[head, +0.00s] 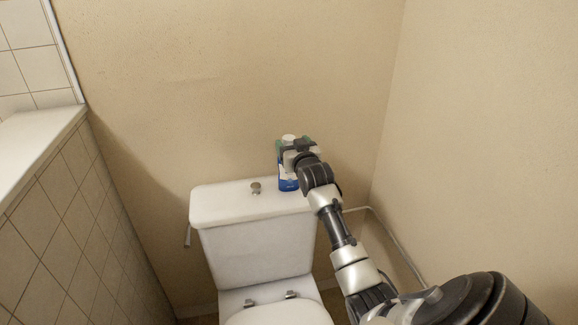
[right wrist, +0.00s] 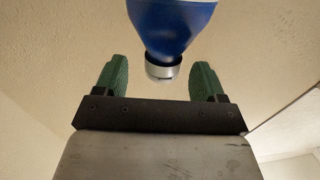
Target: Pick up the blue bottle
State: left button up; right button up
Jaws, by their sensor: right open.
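The blue bottle (head: 287,184) stands on the right end of the white toilet cistern lid (head: 225,202). My right gripper (head: 295,146) is at the bottle's upper part and hides some of it. In the right wrist view, the bottle (right wrist: 170,25) shows a blue body and a pale grey-white cap end. The green fingers of my right gripper (right wrist: 162,82) are apart, one to each side of the cap end, with a gap on both sides. I cannot tell how deep the bottle is between them. My left gripper is not in view.
A flush knob (head: 256,187) sits on the lid left of the bottle. The toilet seat (head: 280,313) is below. A beige wall (head: 230,80) stands close behind, another wall (head: 490,130) on the right, and a tiled partition (head: 60,220) on the left.

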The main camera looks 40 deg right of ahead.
aim_at(287, 138)
jog(key=shift+x, duration=2.3)
jog(key=shift+a+f, duration=0.15)
grip_shut()
